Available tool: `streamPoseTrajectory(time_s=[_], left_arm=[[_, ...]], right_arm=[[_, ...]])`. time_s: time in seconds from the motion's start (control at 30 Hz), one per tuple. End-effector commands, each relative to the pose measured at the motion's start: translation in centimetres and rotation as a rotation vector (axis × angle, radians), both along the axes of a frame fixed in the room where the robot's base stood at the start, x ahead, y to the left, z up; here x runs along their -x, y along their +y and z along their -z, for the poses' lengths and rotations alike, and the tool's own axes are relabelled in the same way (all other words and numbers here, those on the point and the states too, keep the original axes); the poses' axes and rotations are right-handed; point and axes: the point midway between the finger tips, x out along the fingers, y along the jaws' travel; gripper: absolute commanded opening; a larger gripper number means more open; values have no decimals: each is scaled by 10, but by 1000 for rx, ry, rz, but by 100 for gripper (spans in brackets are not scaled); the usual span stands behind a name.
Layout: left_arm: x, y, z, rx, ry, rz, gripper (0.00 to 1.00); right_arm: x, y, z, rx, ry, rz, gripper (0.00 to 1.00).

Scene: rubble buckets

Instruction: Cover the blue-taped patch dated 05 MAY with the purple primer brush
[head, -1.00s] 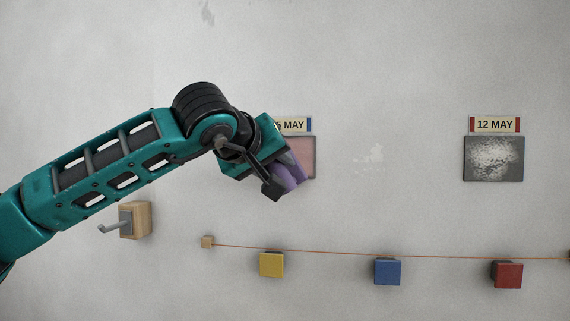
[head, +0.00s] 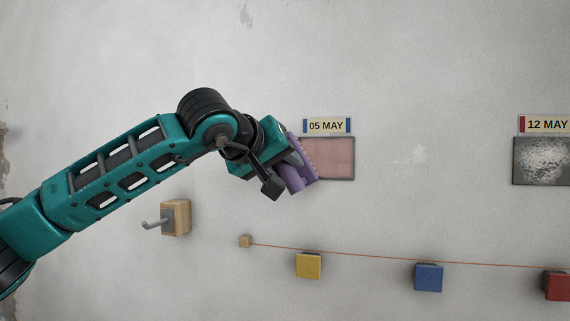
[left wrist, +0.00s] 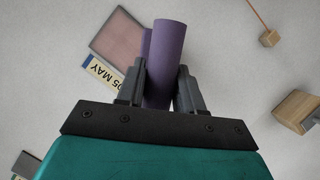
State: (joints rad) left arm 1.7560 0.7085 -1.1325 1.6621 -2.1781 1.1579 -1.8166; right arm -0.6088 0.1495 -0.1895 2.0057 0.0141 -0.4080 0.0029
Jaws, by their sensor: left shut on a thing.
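The pink patch (head: 328,158) hangs on the wall in a thin dark frame, under a label reading 05 MAY (head: 327,125) with blue tape at both ends. My left gripper (head: 283,170) is shut on the purple brush (head: 303,175). The brush overlaps the patch's left edge in the head view; I cannot tell whether it touches. In the left wrist view the purple brush (left wrist: 166,60) stands between both fingers, and the pink patch (left wrist: 124,35) lies to its left, with the label (left wrist: 103,73) partly hidden. My right gripper is not in view.
A grey mottled patch (head: 541,160) labelled 12 MAY (head: 546,124) with red tape is at the right. Below, an orange string (head: 390,257) runs above yellow (head: 309,266), blue (head: 429,278) and red (head: 558,285) blocks. A wooden block (head: 176,217) with a grey hook is below my arm.

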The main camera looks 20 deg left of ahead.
Motion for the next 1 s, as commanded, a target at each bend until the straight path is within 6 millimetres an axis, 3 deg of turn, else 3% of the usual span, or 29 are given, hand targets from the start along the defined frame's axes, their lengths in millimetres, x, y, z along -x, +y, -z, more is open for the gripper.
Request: streamPoseTrajectory(time_s=[0.7, 1.0], left_arm=[[81, 2, 0, 1, -5, 2, 0], [90, 3, -1, 1, -3, 0, 0]], right_arm=[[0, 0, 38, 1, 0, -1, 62], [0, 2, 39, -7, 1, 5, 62]])
